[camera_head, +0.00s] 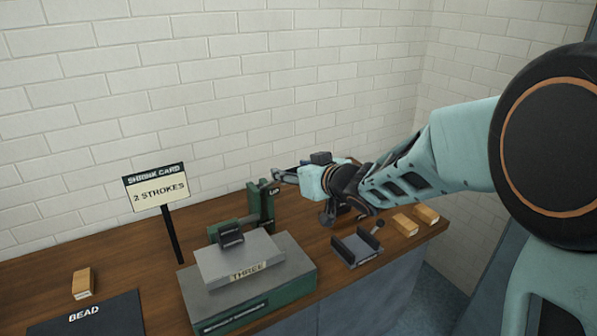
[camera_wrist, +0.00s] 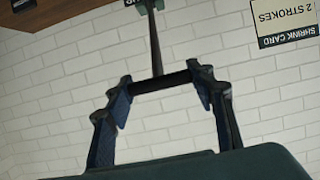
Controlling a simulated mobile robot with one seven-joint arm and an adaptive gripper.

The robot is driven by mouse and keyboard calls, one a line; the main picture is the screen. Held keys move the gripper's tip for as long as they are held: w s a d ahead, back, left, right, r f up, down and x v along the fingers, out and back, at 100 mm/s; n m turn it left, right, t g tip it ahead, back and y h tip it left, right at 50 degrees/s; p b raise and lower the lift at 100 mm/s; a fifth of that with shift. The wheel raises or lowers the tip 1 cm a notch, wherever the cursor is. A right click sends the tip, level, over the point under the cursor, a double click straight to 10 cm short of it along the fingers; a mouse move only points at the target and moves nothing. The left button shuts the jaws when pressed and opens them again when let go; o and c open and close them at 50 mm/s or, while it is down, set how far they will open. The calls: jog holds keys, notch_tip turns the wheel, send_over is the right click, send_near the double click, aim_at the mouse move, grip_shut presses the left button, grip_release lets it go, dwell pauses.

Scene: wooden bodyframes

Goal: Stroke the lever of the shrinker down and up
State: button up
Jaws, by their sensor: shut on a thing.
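The shrinker is a green upright (camera_head: 262,208) on the bench, in the middle of the head view, with a small label on its top. In the wrist view its lever is a thin dark rod (camera_wrist: 155,45) with a black crosswise handle (camera_wrist: 165,82). My gripper (camera_wrist: 162,88) is shut on this handle, one finger at each end. In the head view my gripper (camera_head: 284,175) reaches in from the right, at the top of the green upright. The lever itself is hard to make out there, being small and partly covered by the gripper.
A sign (camera_head: 158,188) reads "SHRINK CARD 2 STROKES". In front of the upright is a grey block (camera_head: 240,257) marked "THREE" on a green base (camera_head: 265,308). A dark tray (camera_head: 357,250), wooden blocks (camera_head: 405,224) and a mat (camera_head: 85,318) marked "BEAD" are nearby. A brick wall stands behind.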

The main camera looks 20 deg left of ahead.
jog(key=r+p, duration=0.1)
jog(key=w+a+r, duration=0.1)
jog(key=w+a+r+p, duration=0.1)
jog(key=shift+a+r+p, duration=0.25)
jog(key=shift+r+p, duration=0.1)
jog(key=shift+r, duration=0.15)
jog(key=o, duration=1.7)
jog(key=shift+w+a, duration=0.1)
jog(key=shift+a, duration=0.05)
jog(key=shift+f, duration=0.25)
jog(key=shift+d, duration=0.2)
